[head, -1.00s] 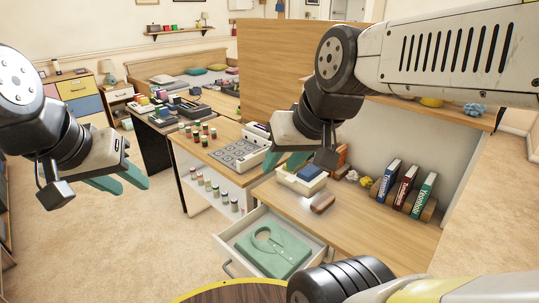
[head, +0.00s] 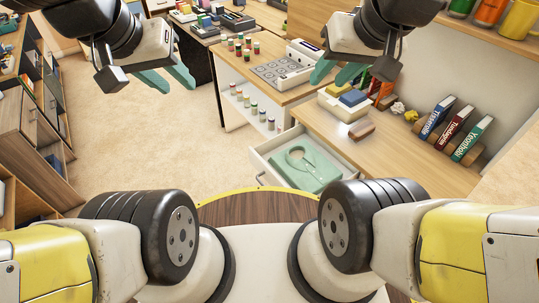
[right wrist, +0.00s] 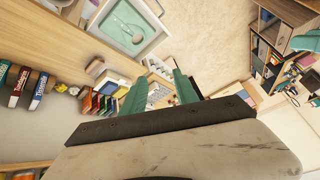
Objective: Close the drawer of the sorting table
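The sorting table (head: 392,158) has a wooden top and stands right of centre in the head view. Its white drawer (head: 266,153) is pulled out, with a handle (head: 260,179) on its front. A green tray-like piece (head: 318,178) with a round cutout lies in it. The open drawer (right wrist: 161,12) also shows at the top of the right wrist view. My left gripper (head: 168,79) is open and empty over the floor, left of the drawer. My right gripper (head: 335,72) is open and empty, raised beyond the drawer; its fingers (right wrist: 160,92) are apart in the right wrist view.
On the tabletop are a box with a blue block (head: 353,98), a brown block (head: 361,130) and upright books (head: 455,130). A side table (head: 245,68) with small bottles stands behind the drawer. Carpet (head: 170,140) left of the drawer is free.

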